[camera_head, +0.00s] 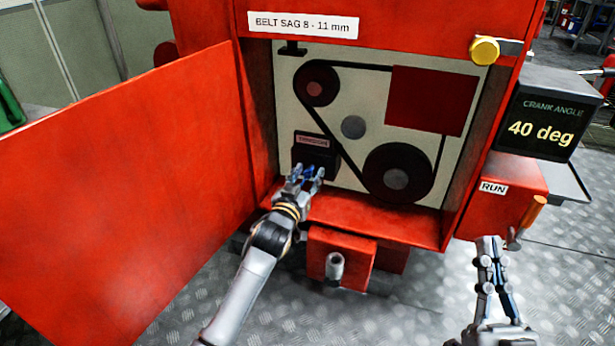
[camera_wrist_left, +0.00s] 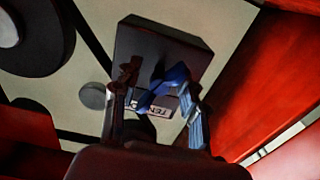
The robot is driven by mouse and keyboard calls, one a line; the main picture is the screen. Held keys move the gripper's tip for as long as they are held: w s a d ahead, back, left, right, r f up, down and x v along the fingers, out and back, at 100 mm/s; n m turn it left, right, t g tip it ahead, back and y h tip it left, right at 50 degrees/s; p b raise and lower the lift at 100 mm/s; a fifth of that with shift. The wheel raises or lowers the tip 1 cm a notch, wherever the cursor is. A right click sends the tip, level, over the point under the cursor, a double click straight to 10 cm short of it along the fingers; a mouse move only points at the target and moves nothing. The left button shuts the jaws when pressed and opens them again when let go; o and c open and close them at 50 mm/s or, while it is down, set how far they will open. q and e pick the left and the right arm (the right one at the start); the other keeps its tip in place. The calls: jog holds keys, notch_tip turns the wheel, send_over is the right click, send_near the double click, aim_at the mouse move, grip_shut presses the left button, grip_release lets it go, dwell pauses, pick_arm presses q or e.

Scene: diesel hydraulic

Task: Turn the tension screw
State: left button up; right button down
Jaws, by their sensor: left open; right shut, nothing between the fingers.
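The dark tension block (camera_head: 316,146) with its pink label sits low on the left of the pale belt panel; it also shows in the left wrist view (camera_wrist_left: 170,42). My left gripper (camera_head: 307,171) is open, right in front of the block's lower part. In the left wrist view its fingers (camera_wrist_left: 155,88) stand apart in front of the block and its label. My right gripper (camera_head: 488,243) is shut and empty, low at the right, away from the panel.
A red door (camera_head: 130,190) stands open at the left. Belt pulleys (camera_head: 397,173) and a dark red plate (camera_head: 431,100) lie right of the block. A red box with an orange-handled lever (camera_head: 533,211) is near my right gripper. A screen (camera_head: 540,122) reads 40 deg.

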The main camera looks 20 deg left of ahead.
pick_arm(q)
grip_shut()
